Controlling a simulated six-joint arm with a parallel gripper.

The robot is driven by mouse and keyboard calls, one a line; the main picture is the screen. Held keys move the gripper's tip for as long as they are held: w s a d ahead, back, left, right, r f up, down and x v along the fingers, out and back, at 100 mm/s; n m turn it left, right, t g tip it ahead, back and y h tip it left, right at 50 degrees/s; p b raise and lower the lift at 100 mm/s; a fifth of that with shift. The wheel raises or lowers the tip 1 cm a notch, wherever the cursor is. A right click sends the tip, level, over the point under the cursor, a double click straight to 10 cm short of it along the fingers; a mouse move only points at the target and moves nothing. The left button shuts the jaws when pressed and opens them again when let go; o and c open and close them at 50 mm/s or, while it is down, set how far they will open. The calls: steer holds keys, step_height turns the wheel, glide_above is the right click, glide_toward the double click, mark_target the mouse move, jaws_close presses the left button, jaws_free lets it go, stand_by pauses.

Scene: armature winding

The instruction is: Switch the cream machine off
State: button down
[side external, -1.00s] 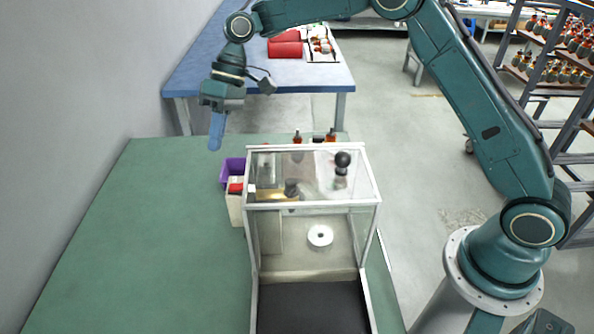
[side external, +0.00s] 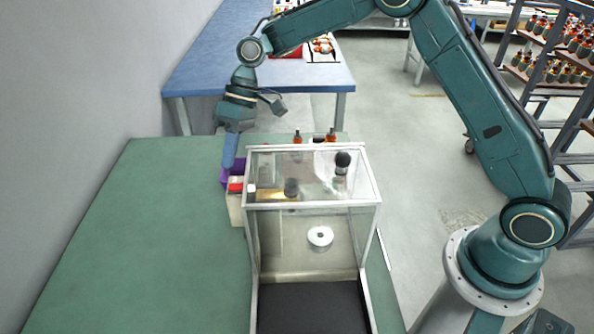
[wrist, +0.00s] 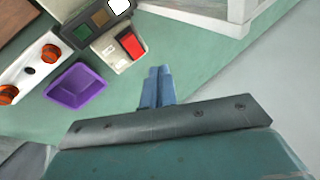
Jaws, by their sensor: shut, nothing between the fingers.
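The cream machine shows as a cream box (side external: 235,209) against the left side of a clear-walled enclosure (side external: 313,205). A red switch (side external: 236,187) is on its top. In the wrist view the red rocker switch (wrist: 131,44) sits in the cream housing (wrist: 117,57), beside a dark panel with small coloured squares (wrist: 92,24). I cannot tell which way the rocker is tipped. My gripper (side external: 228,166) is shut and empty, pointing down, above and just behind the switch in the side view. In the wrist view its fingertips (wrist: 160,70) are a little apart from the rocker.
A purple bin (wrist: 77,87) lies beside the cream box. A white rack (wrist: 30,70) with orange-topped parts is farther left in the wrist view. The enclosure's frame stands close to the switch. The green table (side external: 150,240) is clear to the left.

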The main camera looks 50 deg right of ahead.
mark_target(242, 183)
steer(key=shift+s+d+f, duration=0.15)
steer(key=shift+d+f, duration=0.05)
steer(key=shift+f, duration=0.4)
steer(key=shift+s+d+f, duration=0.15)
steer(key=shift+s+f, duration=0.05)
steer(key=shift+f, duration=0.45)
steer(key=shift+s+d+f, duration=0.15)
steer(key=shift+d+f, duration=0.05)
steer(key=shift+f, duration=0.4)
steer(key=shift+s+d+f, duration=0.2)
steer(key=shift+f, duration=0.45)
stand_by(1.7)
steer(key=shift+a+r, duration=0.1)
steer(key=shift+r, duration=0.05)
stand_by(0.3)
steer(key=shift+w+a+r, duration=0.15)
steer(key=shift+w+r, duration=0.05)
steer(key=shift+r, duration=0.35)
steer(key=shift+w+a+r, duration=0.2)
steer(key=shift+r, duration=0.6)
steer(key=shift+w+a+r, duration=0.25)
steer(key=shift+r, duration=0.5)
steer(key=shift+w+a+r, duration=0.2)
steer(key=shift+r, duration=0.6)
